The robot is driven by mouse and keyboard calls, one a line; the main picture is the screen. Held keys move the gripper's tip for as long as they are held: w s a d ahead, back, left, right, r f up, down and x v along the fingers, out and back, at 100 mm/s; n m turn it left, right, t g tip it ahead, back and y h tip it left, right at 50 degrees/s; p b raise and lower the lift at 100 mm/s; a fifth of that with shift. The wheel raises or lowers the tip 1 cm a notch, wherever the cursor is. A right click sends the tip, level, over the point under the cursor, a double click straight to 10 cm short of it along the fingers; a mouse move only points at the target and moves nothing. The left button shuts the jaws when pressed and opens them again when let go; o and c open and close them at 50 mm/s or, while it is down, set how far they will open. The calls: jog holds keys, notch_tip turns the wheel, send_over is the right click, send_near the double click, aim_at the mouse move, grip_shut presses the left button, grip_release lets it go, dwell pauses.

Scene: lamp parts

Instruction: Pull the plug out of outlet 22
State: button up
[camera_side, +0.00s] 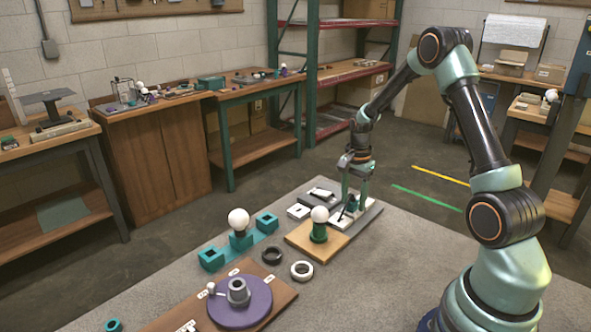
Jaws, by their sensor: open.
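My gripper (354,196) points down over a white outlet plate (338,222) on a grey board at the far side of the table. Its two pale green fingers are apart. A small dark green piece (351,206), which looks like the plug, stands on the plate between or just below the fingertips. I cannot tell whether the fingers touch it. A dark cord-like line runs beside it on the plate. The number 22 cannot be read at this size, and the fingers partly hide the outlet.
A white bulb on a dark green holder (319,232) stands on a wooden board, close left of the plate. Another bulb (238,219) stands between teal blocks. Black and white rings (301,271) and a purple disc (240,308) lie nearer. The table's right front (390,285) is clear.

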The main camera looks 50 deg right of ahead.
jog(key=shift+f, duration=0.2)
grip_shut()
jog(key=c, duration=0.5)
grip_release()
grip_shut()
jog(key=shift+r, duration=0.9)
jog(key=shift+r, duration=0.8)
